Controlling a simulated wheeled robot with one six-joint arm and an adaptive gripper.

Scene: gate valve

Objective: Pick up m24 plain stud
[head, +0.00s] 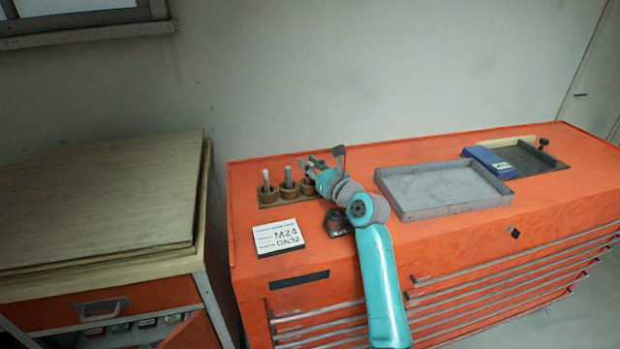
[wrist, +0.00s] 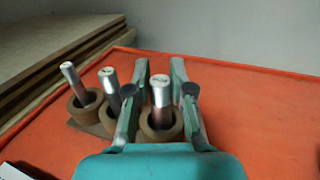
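Three upright metal studs stand in round brown holders on the orange cabinet; the left stud (wrist: 72,78) is thin, the middle stud (wrist: 109,82) thicker, and the right stud (wrist: 161,100) thickest. Marks on their tops are too small to read, so I cannot tell by label which is the M24 plain stud. In the head view the left stud (head: 266,181) and middle stud (head: 288,177) show clearly. My gripper (wrist: 160,80) is open, its fingers on either side of the right stud, with gaps visible. It also shows in the head view (head: 312,164), partly hiding the right stud.
A white card (head: 278,238) reading M24 and DN32 lies in front of the holders. A grey tray (head: 395,203) and a blue box (head: 489,161) are to the right. A small dark object (head: 338,222) sits below my wrist. A wall stands behind.

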